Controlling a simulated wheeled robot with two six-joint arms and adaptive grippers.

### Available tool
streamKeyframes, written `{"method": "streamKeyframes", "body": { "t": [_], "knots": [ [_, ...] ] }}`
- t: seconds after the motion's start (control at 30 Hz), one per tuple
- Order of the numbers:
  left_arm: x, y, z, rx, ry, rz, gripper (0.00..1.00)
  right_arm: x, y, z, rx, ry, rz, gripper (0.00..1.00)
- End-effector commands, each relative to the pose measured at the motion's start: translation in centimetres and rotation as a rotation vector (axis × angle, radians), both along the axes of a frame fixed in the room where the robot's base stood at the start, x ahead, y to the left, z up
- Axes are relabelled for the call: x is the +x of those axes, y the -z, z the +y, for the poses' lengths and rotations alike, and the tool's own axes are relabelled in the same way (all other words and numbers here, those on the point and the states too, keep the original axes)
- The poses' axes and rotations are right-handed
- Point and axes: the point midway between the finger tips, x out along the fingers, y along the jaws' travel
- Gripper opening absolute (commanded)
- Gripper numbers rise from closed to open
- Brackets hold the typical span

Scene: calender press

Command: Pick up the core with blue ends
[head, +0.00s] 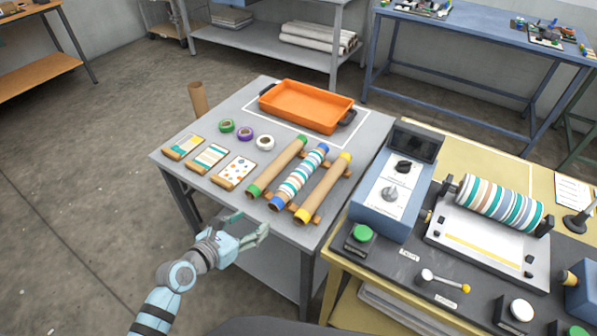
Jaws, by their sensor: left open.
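The core with blue ends (300,177) lies on a wooden rack on the grey table (217,108). My right gripper is not in view.
An orange tray (306,107) stands behind the cores. Three tape rolls, purple one (245,134) included, and three pattern cards (208,158) lie left of them. The blue press control box (393,185) and striped roller (499,203) stand close on the right.

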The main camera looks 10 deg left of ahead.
Motion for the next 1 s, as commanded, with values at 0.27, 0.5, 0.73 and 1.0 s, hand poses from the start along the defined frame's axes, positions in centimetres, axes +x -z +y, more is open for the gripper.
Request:
{"method": "streamKeyframes", "body": {
  "t": [0.27,0.5,0.73,1.0],
  "knots": [
    [5.5,3.2,-2.2,0.003,0.000,0.000,0.58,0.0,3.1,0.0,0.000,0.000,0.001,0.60],
    [9.1,4.7,-3.5,0.006,0.000,0.000,0.58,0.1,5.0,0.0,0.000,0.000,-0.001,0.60],
    [10.4,4.9,-4.0,0.007,-0.002,0.001,0.58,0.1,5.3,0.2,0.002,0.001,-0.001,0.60],
    [10.4,4.9,-4.0,0.007,-0.002,0.001,0.28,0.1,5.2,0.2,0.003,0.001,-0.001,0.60]
  ]
}}
